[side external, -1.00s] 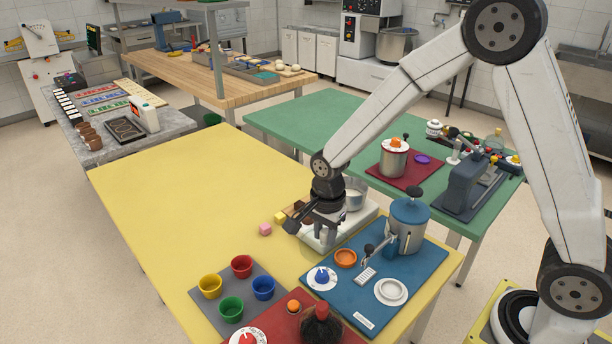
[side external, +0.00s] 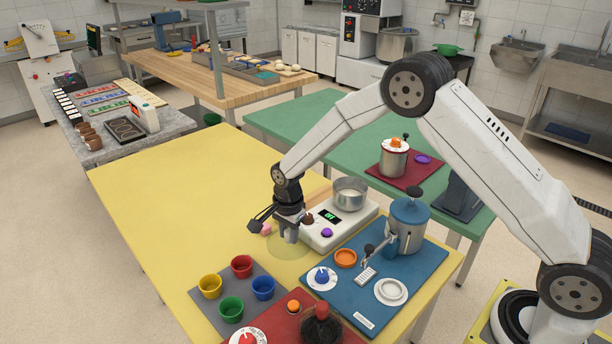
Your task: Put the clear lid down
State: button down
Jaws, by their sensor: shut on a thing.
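Coloured cups (side external: 242,265) and a blue mat (side external: 350,299) are in front. The yellow table (side external: 190,200) is clear at left.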

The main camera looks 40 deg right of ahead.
aim_at(282, 245)
jog(key=shift+w+f, duration=0.95)
jog(key=shift+f, duration=0.2)
jog(key=shift+w+f, duration=0.15)
jog(key=shift+f, duration=0.05)
jog(key=shift+w+a+f, duration=0.1)
jog(key=shift+f, duration=1.5)
jog(key=shift+f, duration=0.1)
jog(key=shift+c, duration=2.1)
grip_release()
notch_tip(282, 245, up, 12)
jog(key=shift+r, duration=0.1)
